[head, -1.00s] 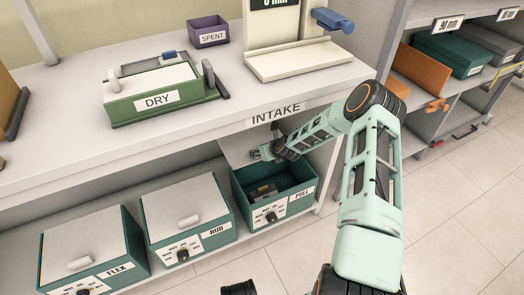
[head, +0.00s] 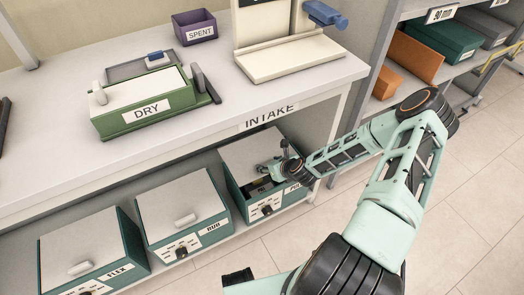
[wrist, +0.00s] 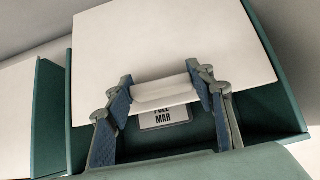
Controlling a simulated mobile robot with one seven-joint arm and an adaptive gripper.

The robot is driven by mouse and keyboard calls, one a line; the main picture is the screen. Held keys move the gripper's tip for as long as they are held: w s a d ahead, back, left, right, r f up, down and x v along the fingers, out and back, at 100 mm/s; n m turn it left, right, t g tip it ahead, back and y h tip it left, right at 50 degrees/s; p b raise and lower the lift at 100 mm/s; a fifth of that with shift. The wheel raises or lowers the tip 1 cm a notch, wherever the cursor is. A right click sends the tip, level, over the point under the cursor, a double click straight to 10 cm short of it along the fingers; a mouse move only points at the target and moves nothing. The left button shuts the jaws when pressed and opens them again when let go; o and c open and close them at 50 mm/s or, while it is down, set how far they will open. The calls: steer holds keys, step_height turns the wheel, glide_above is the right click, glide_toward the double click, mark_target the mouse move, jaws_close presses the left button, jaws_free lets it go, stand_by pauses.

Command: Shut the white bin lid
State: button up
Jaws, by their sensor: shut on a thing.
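The white lid (head: 252,149) of the teal bin at the right end of the lower shelf is partly lowered. A gap remains between its front edge and the bin front (head: 279,200), with the inside showing through it. In the wrist view the lid (wrist: 165,40) covers the far part of the bin (wrist: 282,105). My gripper (head: 267,168) is at the lid's front. In the wrist view its fingers (wrist: 164,90) are shut on the lid's white handle (wrist: 165,82), one on each end.
The RUB bin (head: 183,210) and FLEX bin (head: 85,250) stand to the left with lids closed. The bench edge with its INTAKE label (head: 268,115) overhangs from above. A shelf leg (head: 335,125) stands close to my arm. Floor in front is free.

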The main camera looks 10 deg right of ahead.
steer(key=s+d, duration=0.1)
steer(key=s, duration=0.5)
steer(key=shift+s+d+p, duration=0.25)
steer(key=shift+d+p, duration=0.05)
steer(key=shift+s+f, duration=0.1)
steer(key=o, duration=1.7)
steer(key=shift+d, duration=0.1)
steer(key=v, duration=1.2)
